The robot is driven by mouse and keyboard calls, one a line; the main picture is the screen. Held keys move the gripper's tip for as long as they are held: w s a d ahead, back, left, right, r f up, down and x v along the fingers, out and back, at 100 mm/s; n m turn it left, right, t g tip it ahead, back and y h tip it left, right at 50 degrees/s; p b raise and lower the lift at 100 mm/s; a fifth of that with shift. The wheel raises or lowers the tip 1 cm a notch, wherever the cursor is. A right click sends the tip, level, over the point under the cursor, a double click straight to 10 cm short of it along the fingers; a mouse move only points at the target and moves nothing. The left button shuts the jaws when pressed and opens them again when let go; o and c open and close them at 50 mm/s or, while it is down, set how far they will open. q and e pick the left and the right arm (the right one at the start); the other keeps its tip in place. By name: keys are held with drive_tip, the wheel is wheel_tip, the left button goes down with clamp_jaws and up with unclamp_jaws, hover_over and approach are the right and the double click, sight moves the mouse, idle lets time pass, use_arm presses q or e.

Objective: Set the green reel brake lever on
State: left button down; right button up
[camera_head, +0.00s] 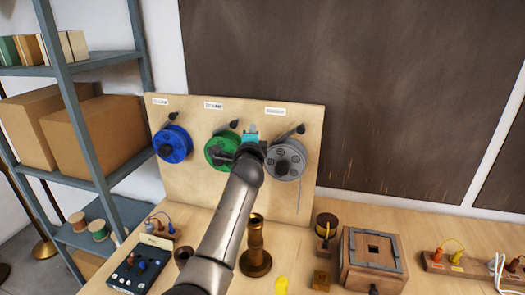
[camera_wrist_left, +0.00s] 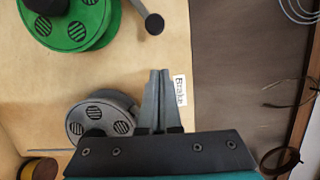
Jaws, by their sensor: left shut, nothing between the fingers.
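The green reel (camera_head: 221,148) is mounted on the upright wooden board, between a blue and a grey reel. Its brake lever (camera_head: 234,124) ends in a dark round knob and slants up to the right in the head view. In the left wrist view the green reel (camera_wrist_left: 75,22) is at the upper left, and the lever's knob (camera_wrist_left: 154,23) stands clear at the top. My left gripper (camera_head: 229,156) is in front of the board by the green reel. Its fingers (camera_wrist_left: 158,72) are shut and empty, apart from the knob. My right gripper is out of view.
The blue reel (camera_head: 174,144) and grey reel (camera_head: 289,158) flank the green one, each with a lever. A shelf (camera_head: 98,190) stands left.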

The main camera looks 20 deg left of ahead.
use_arm(q)
drive_tip(key=v, duration=1)
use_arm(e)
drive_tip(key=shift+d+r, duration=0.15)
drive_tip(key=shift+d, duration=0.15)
use_arm(q)
drive_tip(key=shift+f, duration=0.15)
